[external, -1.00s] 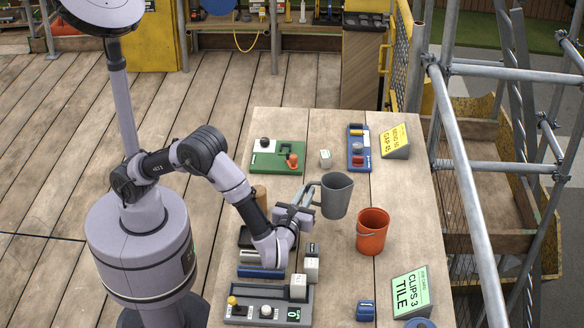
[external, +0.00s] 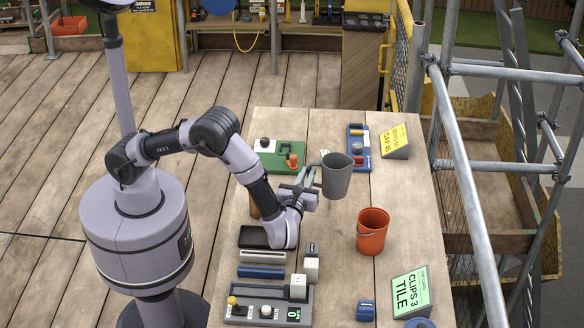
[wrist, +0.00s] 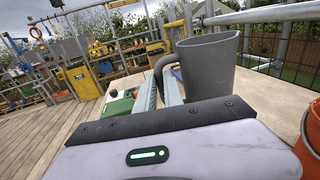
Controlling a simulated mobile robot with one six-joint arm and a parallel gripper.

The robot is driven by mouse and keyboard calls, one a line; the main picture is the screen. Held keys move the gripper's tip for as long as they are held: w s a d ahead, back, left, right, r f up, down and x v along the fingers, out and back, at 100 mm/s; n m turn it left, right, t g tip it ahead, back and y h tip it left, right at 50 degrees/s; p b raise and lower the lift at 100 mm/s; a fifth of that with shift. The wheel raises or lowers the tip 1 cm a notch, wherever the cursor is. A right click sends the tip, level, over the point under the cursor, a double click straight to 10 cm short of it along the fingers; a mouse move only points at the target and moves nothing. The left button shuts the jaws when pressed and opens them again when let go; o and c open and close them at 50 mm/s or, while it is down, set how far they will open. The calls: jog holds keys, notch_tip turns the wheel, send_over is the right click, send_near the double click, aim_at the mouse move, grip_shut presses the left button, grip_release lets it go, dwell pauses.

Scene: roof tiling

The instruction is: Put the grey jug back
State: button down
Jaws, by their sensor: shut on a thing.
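The grey jug (external: 337,176) is upright over the middle of the wooden table (external: 300,220), and appears raised above its top. My gripper (external: 307,181) is shut on the jug's handle from the left side. In the wrist view the jug (wrist: 207,68) stands beyond the fingers (wrist: 162,92), with its handle between them. The contact on the handle is partly hidden.
An orange bucket (external: 372,231) stands to the right of the jug. A green board (external: 276,157), a blue tray (external: 358,148) and a yellow sign (external: 394,141) lie toward the back. A green sign (external: 409,292) and a grey tray (external: 268,305) are at the front.

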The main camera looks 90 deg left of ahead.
jog(key=a+r+p, duration=0.1)
jog(key=a+p, duration=0.2)
jog(key=a, duration=0.1)
jog(key=shift+g, duration=0.4)
jog(key=f+b, duration=0.1)
jog(key=f, duration=0.2)
jog(key=f+b, duration=0.1)
jog(key=f, duration=0.2)
jog(key=f+b, duration=0.1)
jog(key=f, duration=0.2)
jog(key=shift+s+f+b, duration=0.3)
jog(key=shift+b, duration=0.1)
jog(key=c, duration=1.5)
grip_release()
jog(key=shift+o, duration=0.2)
